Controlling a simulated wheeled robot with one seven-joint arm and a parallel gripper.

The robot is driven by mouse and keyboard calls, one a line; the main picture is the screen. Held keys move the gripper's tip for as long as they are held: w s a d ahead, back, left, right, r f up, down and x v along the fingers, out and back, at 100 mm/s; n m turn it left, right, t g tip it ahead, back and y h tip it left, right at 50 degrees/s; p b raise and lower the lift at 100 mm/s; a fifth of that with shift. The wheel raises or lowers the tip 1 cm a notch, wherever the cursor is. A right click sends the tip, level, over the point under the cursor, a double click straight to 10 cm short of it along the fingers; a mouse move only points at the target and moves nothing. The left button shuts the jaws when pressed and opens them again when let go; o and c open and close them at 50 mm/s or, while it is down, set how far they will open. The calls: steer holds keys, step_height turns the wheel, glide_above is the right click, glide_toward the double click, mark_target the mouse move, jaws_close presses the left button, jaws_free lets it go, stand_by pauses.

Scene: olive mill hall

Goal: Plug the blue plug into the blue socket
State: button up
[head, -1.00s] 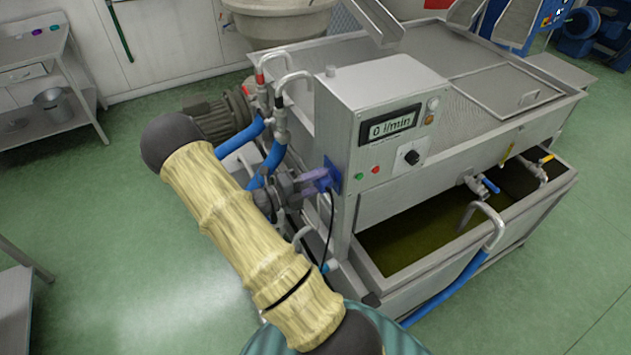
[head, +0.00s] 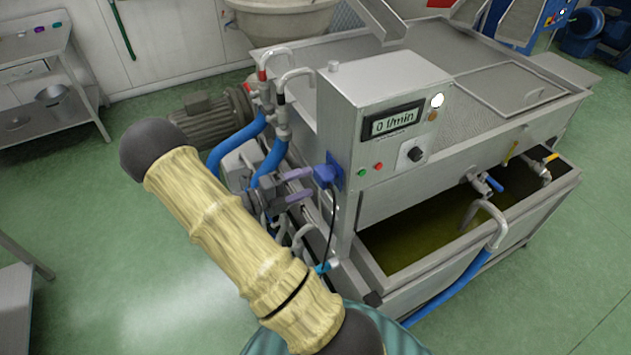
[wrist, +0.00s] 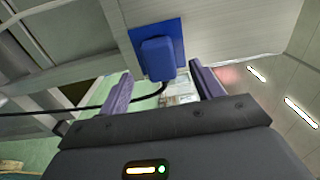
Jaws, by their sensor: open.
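The blue plug (head: 324,174) sits in the blue socket (head: 338,171) on the side of the steel control box, its black cable hanging down. In the wrist view the plug (wrist: 158,58) is against the blue socket plate (wrist: 173,32), with the cable curving away to the left. My gripper (head: 298,186) is open, its purple fingers just left of the plug in the head view. In the wrist view my gripper (wrist: 157,85) has its two fingers apart, with the plug beyond and between their tips, and nothing held. The plug's pins are hidden.
The control box (head: 385,120) has a display reading 0 l/min and a lit white lamp (head: 437,101). Blue hoses (head: 272,155) and a motor (head: 210,117) stand close behind my gripper. A steel tank with greenish liquid (head: 420,235) is at right. Green floor is free at left.

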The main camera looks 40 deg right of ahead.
steer(key=b+v, duration=0.2)
steer(key=v, duration=1)
steer(key=shift+a, duration=0.1)
steer(key=s+a+f+m+y, duration=0.1)
steer(key=s+a+m+y, duration=0.2)
steer(key=s+m+y, duration=0.95)
steer(key=w+a+r+m+t+y, duration=0.1)
steer(key=a+r+m+t+y, duration=0.1)
steer(key=m, duration=0.8)
steer(key=a+r+m+t+y, duration=0.2)
steer(key=a+m+t, duration=0.3)
steer(key=m, duration=0.5)
steer(key=shift+w+r+m+y, duration=0.35)
steer(key=shift+w+r+y, duration=0.05)
steer(key=shift+y, duration=0.05)
